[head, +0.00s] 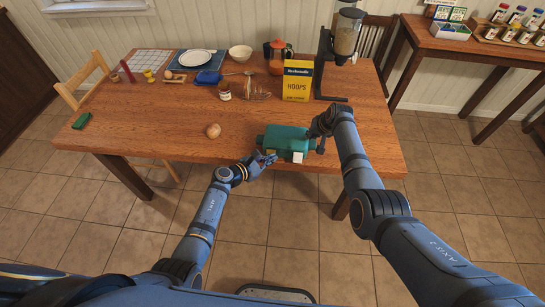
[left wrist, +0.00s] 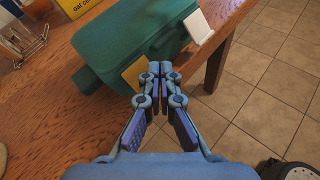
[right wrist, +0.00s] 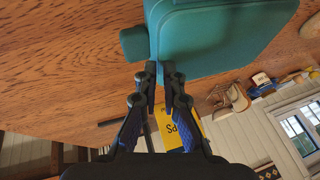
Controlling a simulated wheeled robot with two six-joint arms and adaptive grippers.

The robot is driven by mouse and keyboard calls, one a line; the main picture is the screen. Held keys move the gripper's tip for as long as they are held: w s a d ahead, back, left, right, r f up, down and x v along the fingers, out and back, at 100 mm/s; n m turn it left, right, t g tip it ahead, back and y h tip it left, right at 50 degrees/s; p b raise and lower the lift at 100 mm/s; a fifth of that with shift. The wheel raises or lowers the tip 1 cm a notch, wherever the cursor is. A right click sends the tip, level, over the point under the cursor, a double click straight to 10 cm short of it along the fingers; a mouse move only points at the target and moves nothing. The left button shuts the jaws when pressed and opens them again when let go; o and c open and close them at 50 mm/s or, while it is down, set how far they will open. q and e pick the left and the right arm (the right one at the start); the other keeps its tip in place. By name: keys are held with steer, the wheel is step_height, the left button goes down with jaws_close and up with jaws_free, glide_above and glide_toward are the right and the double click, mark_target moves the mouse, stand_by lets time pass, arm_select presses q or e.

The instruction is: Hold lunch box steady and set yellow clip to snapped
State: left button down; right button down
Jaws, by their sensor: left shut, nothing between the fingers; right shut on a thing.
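The teal lunch box (head: 285,137) lies at the table's front edge, and it fills much of the left wrist view (left wrist: 125,40). Its yellow clip (left wrist: 133,75) is on the side facing my left gripper, partly hidden by the fingers; I cannot tell whether it is snapped. A white clip (head: 298,156) is on the front side. My left gripper (head: 272,158) is shut and empty, its tips at or very near the yellow clip, also in the left wrist view (left wrist: 160,72). My right gripper (right wrist: 162,74) is shut on the lunch box's edge at the right end.
A yellow cereal box (head: 297,82), a jar (head: 224,91) and a rack (head: 257,93) stand behind the lunch box. A round brown item (head: 213,131) lies to the left. A dispenser (head: 335,60) stands at the back right. The table's front left is mostly clear.

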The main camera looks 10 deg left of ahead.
arm_select(q)
steer(key=shift+w+f, duration=0.4)
steer(key=shift+w, duration=0.1)
arm_select(e)
steer(key=shift+s+a+f, duration=0.1)
steer(key=shift+s+f, duration=0.3)
steer(key=shift+f, duration=0.15)
arm_select(q)
steer(key=shift+s+r, duration=0.7)
steer(key=shift+s, duration=0.3)
steer(key=s+r, duration=0.1)
steer(key=s, duration=0.1)
steer(key=s+r, duration=0.2)
steer(key=shift+a, duration=0.1)
stand_by(0.4)
arm_select(e)
steer(key=c, duration=1.5)
jaws_free()
arm_select(q)
steer(key=shift+w+a+f, duration=0.1)
steer(key=shift+w, duration=0.1)
arm_select(e)
steer(key=shift+o, duration=0.3)
steer(key=shift+w+f, duration=0.1)
steer(key=shift+w, duration=0.15)
